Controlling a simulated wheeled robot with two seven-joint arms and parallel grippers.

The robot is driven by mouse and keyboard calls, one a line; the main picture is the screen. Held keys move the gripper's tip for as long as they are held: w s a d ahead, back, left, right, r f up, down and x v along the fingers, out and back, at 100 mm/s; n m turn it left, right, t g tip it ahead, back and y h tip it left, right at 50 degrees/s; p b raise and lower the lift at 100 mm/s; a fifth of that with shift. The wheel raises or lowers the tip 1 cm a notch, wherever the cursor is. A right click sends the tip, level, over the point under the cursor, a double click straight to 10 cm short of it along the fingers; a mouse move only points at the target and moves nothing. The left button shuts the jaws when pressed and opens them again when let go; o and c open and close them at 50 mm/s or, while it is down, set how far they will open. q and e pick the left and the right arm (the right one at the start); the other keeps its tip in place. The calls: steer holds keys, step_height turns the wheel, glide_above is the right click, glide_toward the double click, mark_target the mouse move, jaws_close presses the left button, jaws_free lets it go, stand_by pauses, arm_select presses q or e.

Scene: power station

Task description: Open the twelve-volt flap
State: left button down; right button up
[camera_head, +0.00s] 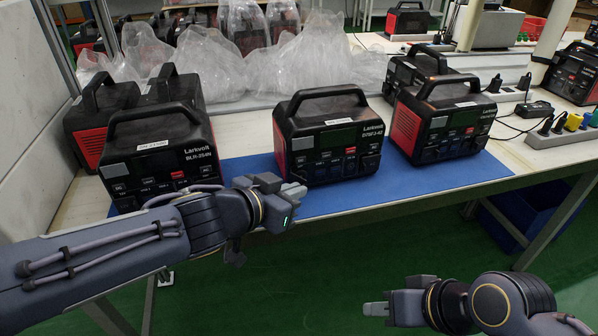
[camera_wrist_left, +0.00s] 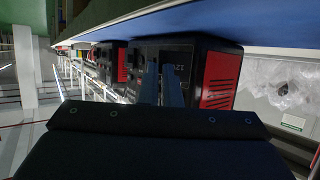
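Three black-and-red power stations stand along the blue mat's front: a left one (camera_head: 160,150), a middle one (camera_head: 330,137) and a right one (camera_head: 440,118). Their fronts carry small labelled ports and covers; I cannot make out which is the twelve-volt flap. My left gripper (camera_head: 294,191) is in front of the middle station's lower left corner, with no clear contact. In the left wrist view its two fingers (camera_wrist_left: 161,84) point close together at a station front (camera_wrist_left: 188,70), hiding part of it. My right gripper (camera_head: 375,309) is low, away from the table.
The blue mat (camera_head: 400,190) is bare in front of the middle and right stations. More stations stand behind, with clear plastic bags (camera_head: 210,65) at the back. A power strip (camera_head: 560,135) with plugs lies at the right. A blue bin (camera_head: 530,210) is below the table.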

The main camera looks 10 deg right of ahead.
arm_select(q)
steer(key=m+g+h+p, duration=0.1)
steer(key=g+p, duration=0.1)
steer(key=p, duration=0.4)
steer(key=a+m+g+p, duration=0.1)
steer(key=m+g+p, duration=0.1)
steer(key=p, duration=0.4)
steer(key=w+a+m+g+h+p, duration=0.1)
steer(key=m+g+p, duration=0.1)
steer(key=p, duration=0.3)
steer(key=shift+a+r+h+p, duration=0.25)
steer(key=shift+h+p, duration=0.05)
steer(key=shift+p, duration=0.1)
steer(key=shift+w+a+f+m+g+p, duration=0.15)
steer(key=shift+m+g+p, duration=0.15)
steer(key=shift+m+p, duration=0.25)
steer(key=shift+f+p, duration=0.15)
steer(key=shift+p, duration=0.2)
steer(key=c, duration=1.6)
jaws_free()
steer(key=p+v, duration=0.1)
steer(key=v, duration=0.5)
steer(key=shift+a, duration=0.25)
steer(key=shift+a+r, duration=0.3)
steer(key=shift+a, duration=0.3)
